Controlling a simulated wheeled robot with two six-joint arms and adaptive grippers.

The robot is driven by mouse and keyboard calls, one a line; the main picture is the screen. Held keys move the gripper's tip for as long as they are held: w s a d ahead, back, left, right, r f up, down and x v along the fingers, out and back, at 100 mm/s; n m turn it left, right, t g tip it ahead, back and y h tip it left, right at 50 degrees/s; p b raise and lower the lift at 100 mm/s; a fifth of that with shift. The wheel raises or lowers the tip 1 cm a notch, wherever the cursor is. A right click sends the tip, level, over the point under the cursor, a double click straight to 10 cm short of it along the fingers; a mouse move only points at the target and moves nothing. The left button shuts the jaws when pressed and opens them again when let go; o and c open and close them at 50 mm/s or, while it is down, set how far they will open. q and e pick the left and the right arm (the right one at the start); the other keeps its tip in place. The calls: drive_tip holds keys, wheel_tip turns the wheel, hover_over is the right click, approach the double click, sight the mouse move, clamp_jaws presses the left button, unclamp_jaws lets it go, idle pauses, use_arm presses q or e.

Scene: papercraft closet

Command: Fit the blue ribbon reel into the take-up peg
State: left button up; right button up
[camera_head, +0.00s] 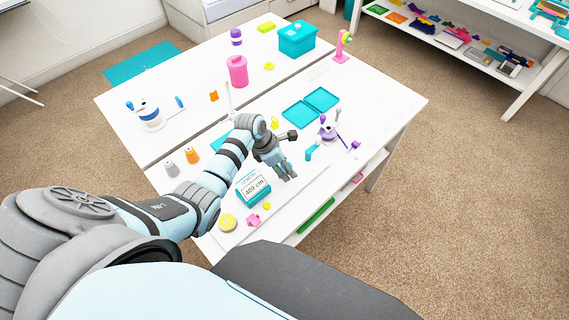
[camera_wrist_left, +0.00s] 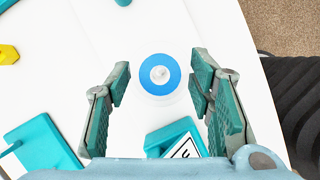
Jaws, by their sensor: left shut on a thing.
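The blue ribbon reel (camera_wrist_left: 147,83) is a blue ring with a pale centre, seen end-on between the fingers of my left gripper (camera_wrist_left: 160,86) in the left wrist view. A faint pale rim shows below the blue ring. The fingers are spread to the reel's width and shut on it. In the head view my left gripper (camera_head: 286,175) points down above the white table, right of the counter box marked 400 cm (camera_head: 253,188); the reel cannot be made out there. I cannot pick out the take-up peg; the pale centre may be reel or peg. My right gripper is not in view.
A purple and white device (camera_head: 328,130) stands right of the gripper. Open teal trays (camera_head: 301,114) lie behind it. Orange and grey spools (camera_head: 192,155) stand at left, and a yellow disc (camera_head: 228,222) at the front. The table's right front strip is clear.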

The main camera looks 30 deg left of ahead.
use_arm(q)
drive_tip(key=shift+f+b, duration=0.9)
drive_tip(key=shift+f, duration=0.85)
drive_tip(key=o, duration=0.9)
drive_tip(key=shift+c, duration=0.2)
drive_tip(key=shift+r, duration=0.15)
drive_tip(key=v, duration=1.1)
drive_tip(key=shift+s+r, duration=0.15)
drive_tip(key=shift+r, duration=0.2)
drive_tip(key=shift+a, duration=0.1)
